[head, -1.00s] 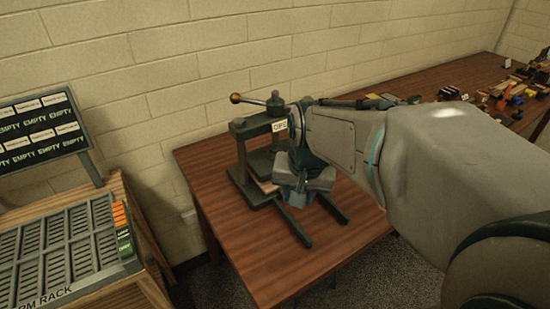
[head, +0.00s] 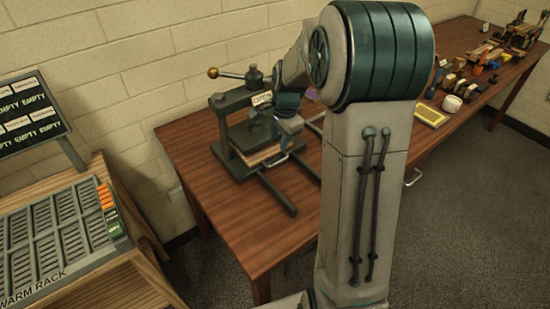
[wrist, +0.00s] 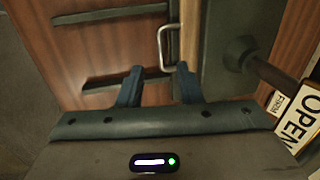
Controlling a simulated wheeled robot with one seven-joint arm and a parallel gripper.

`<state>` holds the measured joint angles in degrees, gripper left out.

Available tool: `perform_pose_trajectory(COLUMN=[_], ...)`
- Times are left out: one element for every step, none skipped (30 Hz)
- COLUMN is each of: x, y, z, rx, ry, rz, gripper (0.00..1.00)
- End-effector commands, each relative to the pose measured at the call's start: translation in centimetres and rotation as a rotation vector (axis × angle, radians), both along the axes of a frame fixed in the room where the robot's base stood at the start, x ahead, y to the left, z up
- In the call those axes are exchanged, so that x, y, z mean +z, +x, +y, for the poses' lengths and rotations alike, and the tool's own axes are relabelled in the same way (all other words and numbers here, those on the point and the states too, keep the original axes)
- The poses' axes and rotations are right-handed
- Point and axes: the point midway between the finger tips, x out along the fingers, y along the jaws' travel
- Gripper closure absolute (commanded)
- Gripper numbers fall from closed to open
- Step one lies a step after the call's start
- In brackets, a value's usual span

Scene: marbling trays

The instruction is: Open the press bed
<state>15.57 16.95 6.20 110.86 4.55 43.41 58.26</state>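The press (head: 222,104) is a dark green frame with a ball-ended lever and an OPEN sign (head: 262,98), standing on the table. Its bed (head: 262,155) sits inside the frame, showing a light wooden edge, with two dark rails running out in front. A pale metal handle (head: 296,143) is on the bed's front; it also shows in the wrist view (wrist: 161,45). My gripper (wrist: 159,68) is open and empty, its fingers pointing at the handle. The handle lies just beyond the fingertips, roughly between them. In the head view my arm partly hides the press's right side.
The wooden table (head: 200,160) is clear at its front left. A warm rack (head: 60,240) stands to the left, with a sign board (head: 30,115) behind it. A yellow tray (head: 430,115) and several small items lie at the table's far right.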

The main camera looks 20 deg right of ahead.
Motion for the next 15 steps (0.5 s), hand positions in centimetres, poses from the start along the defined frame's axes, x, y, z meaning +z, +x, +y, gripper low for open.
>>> perform_pose_trajectory(x=[-1.1,-1.7,-2.6,-3.2,-3.7,-4.6,-5.1,-5.7,-6.3,-6.9,-7.3,-7.9,-8.3,-8.6,-9.0], y=[0.1,0.2,0.3,0.5,0.5,0.7,0.8,0.8,1.0,1.1,1.2,1.2,1.3,1.4,1.5], z=[0.1,0.1,0.2,0.2,0.2,0.3,0.3,0.3,0.4,0.4,0.4,0.5,0.5,0.5,0.5], rx=[0.001,0.002,0.003,0.003,0.003,0.003,0.002,0.002,0.0,0.001,0.001,0.001,0.002,0.003,0.003], ry=[0.002,0.002,0.001,0.001,0.001,0.001,0.001,0.001,0.001,0.001,0.0,0.0,0.001,0.0,-0.001], rz=[0.007,0.007,0.007,0.006,0.006,0.007,0.006,0.006,0.004,0.006,0.004,0.004,0.003,0.002,0.003], gripper=[0.68,0.68,0.68,0.68,0.68,0.68,0.68,0.68,0.68,0.68,0.68,0.68,0.68,0.68,0.68])
